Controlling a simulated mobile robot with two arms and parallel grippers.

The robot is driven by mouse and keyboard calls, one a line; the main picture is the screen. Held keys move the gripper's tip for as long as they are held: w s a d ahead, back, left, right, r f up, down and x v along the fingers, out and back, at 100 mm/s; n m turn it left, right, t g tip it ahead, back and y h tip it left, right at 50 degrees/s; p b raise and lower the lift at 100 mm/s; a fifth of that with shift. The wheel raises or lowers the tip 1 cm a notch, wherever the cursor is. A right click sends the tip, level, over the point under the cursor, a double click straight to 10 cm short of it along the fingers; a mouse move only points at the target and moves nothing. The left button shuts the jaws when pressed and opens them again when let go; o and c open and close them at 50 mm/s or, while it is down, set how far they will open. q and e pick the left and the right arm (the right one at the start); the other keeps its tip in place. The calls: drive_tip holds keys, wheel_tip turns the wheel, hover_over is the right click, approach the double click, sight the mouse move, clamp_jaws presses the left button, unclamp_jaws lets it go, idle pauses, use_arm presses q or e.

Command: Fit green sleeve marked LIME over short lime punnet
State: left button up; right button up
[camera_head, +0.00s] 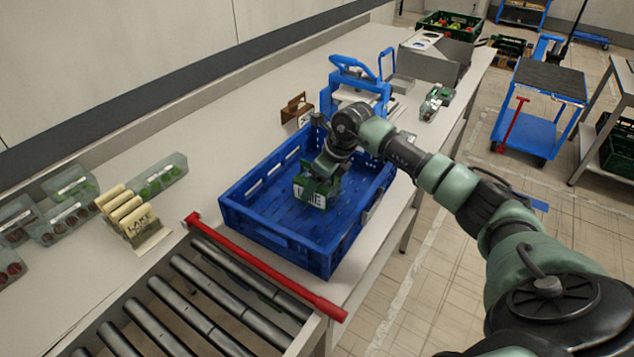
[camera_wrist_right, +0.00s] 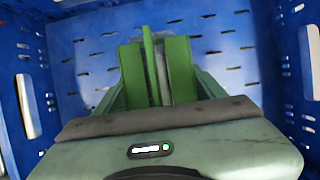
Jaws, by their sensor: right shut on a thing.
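My right gripper (camera_head: 319,180) is shut on a green sleeve (camera_head: 311,196) and points down inside the blue crate. The sleeve's white label faces the head camera and is partly readable, ending in "ME". In the right wrist view upright green panels (camera_wrist_right: 155,68) show at the gripper, with the blue crate floor behind. Whether a punnet is inside the sleeve cannot be told. Two clear punnets with green fruit, one longer (camera_head: 160,176) and one shorter (camera_head: 70,184), stand on the bench at the left. My left gripper is not in view.
The blue crate (camera_head: 282,240) has high walls around my gripper. A red bar (camera_head: 262,268) lies in front of it, beside the rollers (camera_head: 190,290). Tan sleeves (camera_head: 140,225) and dark-fruit punnets (camera_head: 62,222) stand left. A blue-handled device (camera_head: 355,88) stands behind.

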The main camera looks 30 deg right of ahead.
drive_tip(key=shift+f, duration=0.1)
drive_tip(key=o, duration=1.4)
drive_tip(key=shift+c, duration=0.2)
drive_tip(key=shift+o, duration=0.6)
drive_tip(key=shift+r+p, duration=2.1)
drive_tip(key=shift+r, duration=1.45)
